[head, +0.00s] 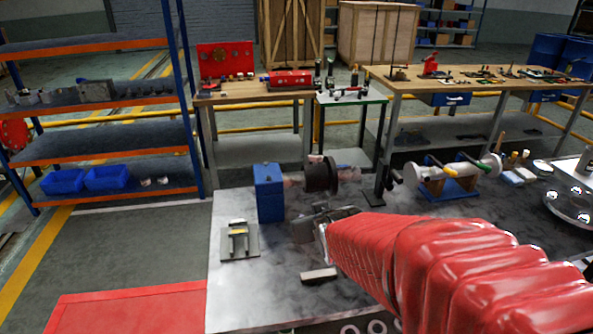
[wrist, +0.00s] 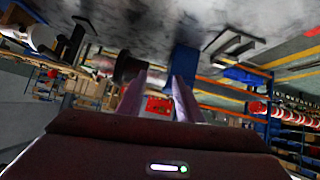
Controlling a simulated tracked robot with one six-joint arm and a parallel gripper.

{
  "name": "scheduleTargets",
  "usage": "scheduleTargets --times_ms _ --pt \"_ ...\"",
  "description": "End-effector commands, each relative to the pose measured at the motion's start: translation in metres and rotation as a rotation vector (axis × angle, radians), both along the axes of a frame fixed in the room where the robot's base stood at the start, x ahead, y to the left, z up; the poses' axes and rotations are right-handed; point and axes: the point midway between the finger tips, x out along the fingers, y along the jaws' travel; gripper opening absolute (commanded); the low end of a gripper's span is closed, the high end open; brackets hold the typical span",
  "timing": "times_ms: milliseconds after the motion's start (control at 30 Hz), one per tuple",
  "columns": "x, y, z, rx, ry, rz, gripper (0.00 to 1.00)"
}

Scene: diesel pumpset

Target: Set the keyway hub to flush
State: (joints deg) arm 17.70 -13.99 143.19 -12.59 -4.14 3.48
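The keyway hub appears to be the dark round hub (head: 321,178) on a horizontal shaft beside a blue block (head: 269,192) on the grey bench. The hub also shows in the wrist view (wrist: 127,68), which is upside down, left of my fingers, with the blue block (wrist: 185,60) beyond the fingertips. My gripper (head: 308,225) is in front of and below the hub in the head view, apart from it as far as I can tell. In the wrist view my gripper (wrist: 158,82) has its two fingers apart with nothing between them. The keyway itself is too small to make out.
A grey plate with an upright fixture (head: 239,242) lies left of my gripper. A small pale block (head: 319,275) lies in front. A grey cylinder with coloured handles (head: 455,178) stands to the right on a blue stand. The bench's left edge is near the plate.

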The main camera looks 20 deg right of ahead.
Motion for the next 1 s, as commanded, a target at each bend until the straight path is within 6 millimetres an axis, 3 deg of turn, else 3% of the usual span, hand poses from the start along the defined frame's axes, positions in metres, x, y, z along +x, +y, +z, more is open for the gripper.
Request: scheduleTargets --times_ms 200,433,800,1000 --pt "0.029 -0.042 -0.021 -0.034 -0.125 -0.01 0.33" --pt "0.044 -0.079 -0.039 -0.05 -0.27 -0.009 0.33" --pt "0.037 -0.123 -0.066 -0.038 -0.52 -0.008 0.33" --pt "0.028 -0.133 -0.07 -0.027 -0.612 -0.009 0.33"
